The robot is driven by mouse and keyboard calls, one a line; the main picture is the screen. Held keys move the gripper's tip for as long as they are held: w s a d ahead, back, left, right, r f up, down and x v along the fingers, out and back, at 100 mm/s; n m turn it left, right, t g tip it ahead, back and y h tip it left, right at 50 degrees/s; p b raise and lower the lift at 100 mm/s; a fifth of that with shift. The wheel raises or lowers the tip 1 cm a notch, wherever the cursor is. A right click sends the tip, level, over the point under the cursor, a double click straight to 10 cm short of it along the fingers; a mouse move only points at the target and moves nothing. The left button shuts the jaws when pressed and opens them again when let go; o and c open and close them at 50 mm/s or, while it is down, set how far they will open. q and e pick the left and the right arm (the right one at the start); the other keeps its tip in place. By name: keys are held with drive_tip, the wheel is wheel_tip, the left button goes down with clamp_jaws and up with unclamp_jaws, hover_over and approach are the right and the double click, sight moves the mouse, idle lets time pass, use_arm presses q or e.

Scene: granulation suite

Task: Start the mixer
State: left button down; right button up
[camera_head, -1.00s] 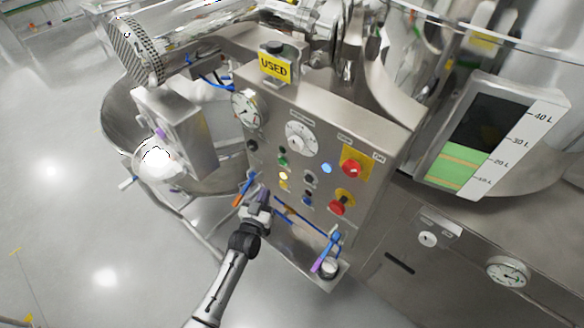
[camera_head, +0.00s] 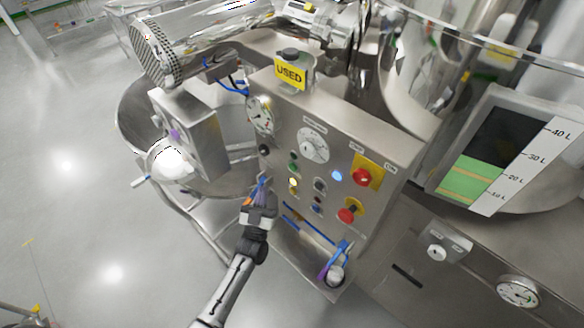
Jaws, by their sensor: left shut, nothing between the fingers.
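The mixer's control panel (camera_head: 388,150) is a steel box in the middle of the head view. My left gripper (camera_head: 261,186) is shut and empty at the panel's lower left edge, below and left of the buttons. Whether it touches the panel cannot be told. My right gripper is not in view.
A yellow "USED" tag (camera_head: 290,72) stands on top of the panel. A shelf (camera_head: 293,262) with blue and purple tools (camera_head: 338,262) juts out below. A steel bowl (camera_head: 130,118) is on the left, and a level gauge (camera_head: 474,178) on the right.

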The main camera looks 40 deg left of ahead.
sight(293, 167)
use_arm(q)
drive_tip(key=shift+w, duration=0.1)
drive_tip(key=w+d+b, duration=0.1)
drive_tip(key=w+b, duration=0.3)
drive_tip(key=w, duration=0.4)
drive_tip(key=shift+w+b, duration=0.25)
drive_tip(key=shift+b, duration=0.1)
drive_tip(key=shift+d, duration=0.1)
idle(0.7)
idle(1.0)
drive_tip(key=shift+w, duration=0.25)
drive_tip(key=shift+w+d, duration=0.1)
drive_tip(key=shift+w, duration=0.1)
